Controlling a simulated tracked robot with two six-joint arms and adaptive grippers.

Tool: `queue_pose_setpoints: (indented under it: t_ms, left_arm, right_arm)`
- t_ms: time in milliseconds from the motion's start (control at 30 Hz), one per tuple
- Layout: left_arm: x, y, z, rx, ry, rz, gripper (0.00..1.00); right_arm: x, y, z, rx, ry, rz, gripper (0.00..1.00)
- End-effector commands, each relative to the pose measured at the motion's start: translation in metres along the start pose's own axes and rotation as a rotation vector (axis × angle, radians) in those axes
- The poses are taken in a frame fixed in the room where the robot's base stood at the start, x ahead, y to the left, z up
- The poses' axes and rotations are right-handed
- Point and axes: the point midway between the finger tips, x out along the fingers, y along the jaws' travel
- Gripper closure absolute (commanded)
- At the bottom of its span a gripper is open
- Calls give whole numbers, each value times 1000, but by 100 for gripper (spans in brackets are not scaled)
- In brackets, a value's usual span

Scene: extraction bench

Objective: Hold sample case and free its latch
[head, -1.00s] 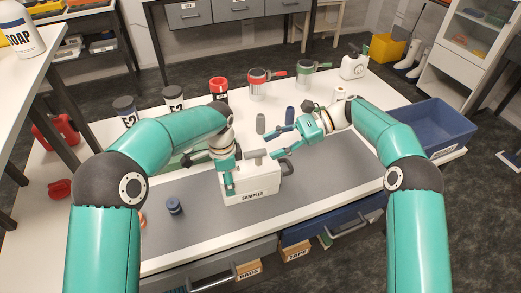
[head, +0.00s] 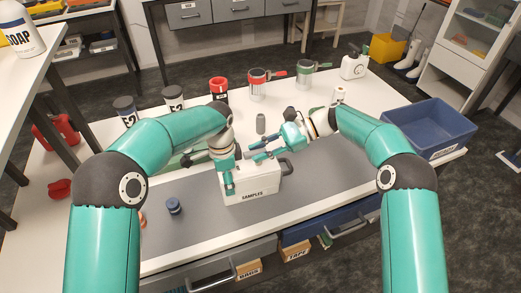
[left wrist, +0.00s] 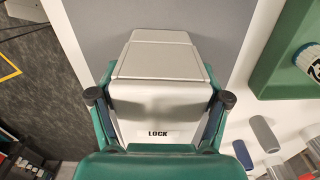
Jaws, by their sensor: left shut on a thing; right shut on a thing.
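The white sample case (head: 262,187), labelled SAMPLES, stands upright on the grey mat. My left gripper (head: 228,182) is shut on the case at its left end. In the left wrist view its fingers (left wrist: 160,100) lie on either side of the case (left wrist: 155,60), with a LOCK label between them. My right gripper (head: 262,151) reaches in from the right, above the case top. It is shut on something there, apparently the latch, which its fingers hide. A dark handle loop (head: 287,166) shows at the case's right end.
A blue bin (head: 430,128) stands at the right table edge. Red and green-banded jars (head: 258,84), dark-lidded jars (head: 125,110) and a white jug (head: 354,67) line the back. A small dark-blue container (head: 174,206) stands left of the case. The mat to the right is clear.

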Motion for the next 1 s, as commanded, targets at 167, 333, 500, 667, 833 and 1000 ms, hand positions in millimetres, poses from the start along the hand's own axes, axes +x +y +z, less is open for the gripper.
queue_pose_setpoints:
  t_ms: [167,333,500,667,833,1000]
  left_arm:
    - [0,1,0,5,-1,2,75]
    - [0,2,-1,7,-1,4,75]
    - [0,2,-1,8,-2,5,75]
    - [0,2,-1,9,-2,6,75]
    - [1,2,-1,9,-3,6,75]
    - [1,2,-1,9,-3,6,75]
  right_arm:
    - [0,-2,0,-6,0,2,100]
    - [0,-5,0,-27,-12,41,100]
    - [0,-4,0,-48,-21,92,100]
    - [-1,-3,0,-55,-23,112,100]
    - [-1,-3,0,-55,-23,113,100]
    - [-1,-3,0,-54,-23,113,64]
